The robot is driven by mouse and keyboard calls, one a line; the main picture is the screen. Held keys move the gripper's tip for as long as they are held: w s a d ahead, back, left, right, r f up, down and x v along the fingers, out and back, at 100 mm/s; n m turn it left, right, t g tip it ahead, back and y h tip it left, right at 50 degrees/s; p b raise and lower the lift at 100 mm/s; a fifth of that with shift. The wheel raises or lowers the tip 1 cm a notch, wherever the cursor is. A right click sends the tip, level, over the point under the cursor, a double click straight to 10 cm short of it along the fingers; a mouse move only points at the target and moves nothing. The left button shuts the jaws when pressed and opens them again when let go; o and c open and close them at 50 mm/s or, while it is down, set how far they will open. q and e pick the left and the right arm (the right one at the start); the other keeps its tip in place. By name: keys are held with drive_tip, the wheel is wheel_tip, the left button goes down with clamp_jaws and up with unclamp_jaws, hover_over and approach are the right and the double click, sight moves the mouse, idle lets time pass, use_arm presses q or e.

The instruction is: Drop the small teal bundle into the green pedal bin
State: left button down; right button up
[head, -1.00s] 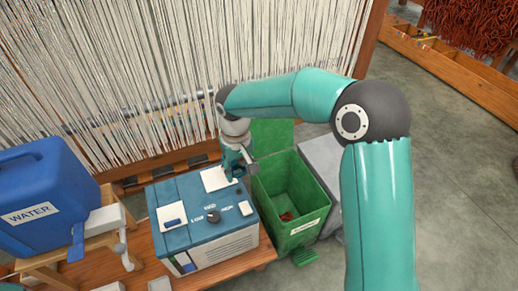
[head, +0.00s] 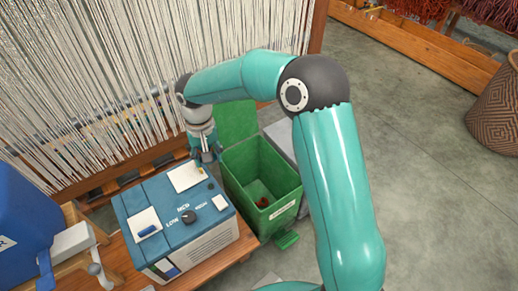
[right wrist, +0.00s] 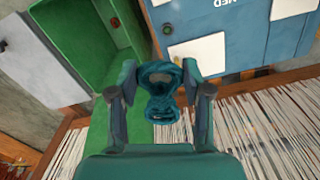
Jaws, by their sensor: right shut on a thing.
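The small teal bundle (right wrist: 160,105), a looped skein, is between the fingers of my right gripper (right wrist: 156,72) in the right wrist view. My right gripper (head: 207,157) is shut on it. In the head view, the gripper is over the back right corner of a blue box, just left of the bin's opening; the bundle is hard to make out there. The green pedal bin (head: 285,212) stands open, with its lid (head: 238,122) raised at the back and something red inside. The bin (right wrist: 75,45) also shows at upper left in the right wrist view. My left gripper is not in view.
The blue box (head: 165,215) with a dial and white panels stands on a wooden bench left of the bin. A loom of pale threads (head: 100,90) rises behind. A blue water container (head: 30,225) is at left. A woven basket (head: 495,115) stands on open floor at right.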

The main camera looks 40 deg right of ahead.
drive_tip(key=d+f+m+b, duration=0.2)
drive_tip(key=d+f+m, duration=0.3)
drive_tip(key=d+m, duration=0.35)
drive_tip(key=d+f+m+b, duration=0.1)
drive_tip(key=d+f+m, duration=0.4)
drive_tip(key=d+m, duration=0.35)
wheel_tip(320, 180, down, 6)
drive_tip(key=b, duration=0.4)
drive_tip(key=shift+s+m, duration=0.25)
drive_tip(key=shift+m, duration=0.15)
drive_tip(key=shift+f, duration=0.1)
drive_tip(key=o, duration=0.9)
